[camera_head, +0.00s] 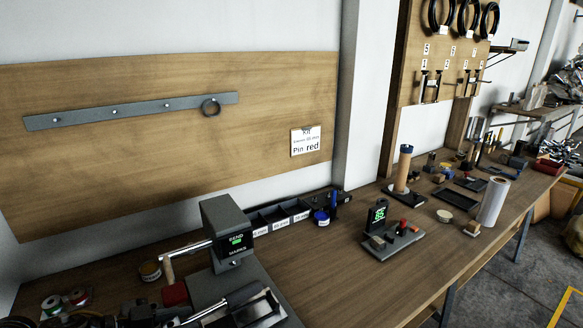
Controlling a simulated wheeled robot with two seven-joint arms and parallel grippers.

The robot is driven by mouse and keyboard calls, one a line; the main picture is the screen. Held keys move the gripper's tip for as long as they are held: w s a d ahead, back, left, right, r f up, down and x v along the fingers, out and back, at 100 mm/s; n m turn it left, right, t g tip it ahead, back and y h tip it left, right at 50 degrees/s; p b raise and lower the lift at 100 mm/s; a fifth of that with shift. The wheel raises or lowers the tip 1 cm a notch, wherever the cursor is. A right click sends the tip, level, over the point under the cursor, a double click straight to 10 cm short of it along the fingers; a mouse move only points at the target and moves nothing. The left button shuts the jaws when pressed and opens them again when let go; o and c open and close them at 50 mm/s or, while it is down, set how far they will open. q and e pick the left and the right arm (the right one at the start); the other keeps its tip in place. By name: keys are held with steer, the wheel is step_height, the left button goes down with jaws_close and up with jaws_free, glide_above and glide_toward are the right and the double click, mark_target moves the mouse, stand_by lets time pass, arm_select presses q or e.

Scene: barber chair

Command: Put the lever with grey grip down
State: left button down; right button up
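A dark grey bending machine (222,218) stands on the wooden bench at the lower middle, with a lit green "BEND" display on its front. A silver lever (190,248) reaches left from its side, nearly level, with a tan upright grip (168,270) at its end. A second silver rod with a dark grey grip (244,294) slants up to the right at the bottom edge, low in front of the machine. Its lower end is crowded by dark parts, so its pivot is unclear.
Labelled bins (282,217) line the wall behind the machine. A small device with a green "85" display (378,215) stands to the right. A white roll (492,202) and an orange-brown cylinder (404,168) stand farther right. The bench between machine and device is clear.

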arm_select(q)
steer(key=shift+t, duration=0.3)
steer(key=s+a+f, duration=0.1)
steer(key=f, duration=0.1)
steer(key=s+a+f, duration=0.1)
steer(key=a+f, duration=0.1)
steer(key=s+a+f, duration=0.1)
steer(key=a+f, duration=0.1)
steer(key=f, duration=0.1)
steer(key=shift+a+f, duration=0.1)
steer(key=shift+a, duration=0.1)
steer(key=shift+a+f, duration=0.3)
steer(key=shift+a, duration=0.25)
steer(key=shift+a+f, duration=0.3)
steer(key=shift+a, duration=0.2)
steer(key=shift+w+a+r, duration=0.2)
steer(key=shift+w+a, duration=0.05)
steer(key=shift+a, duration=0.2)
steer(key=shift+w+a+r, duration=0.2)
steer(key=shift+w+a, duration=0.05)
steer(key=shift+a, duration=0.2)
steer(key=shift+w+d+r+m+g, duration=0.1)
steer(key=shift+d+r+m+g, duration=0.2)
steer(key=shift+r+g, duration=0.15)
steer(key=shift+a, duration=0.1)
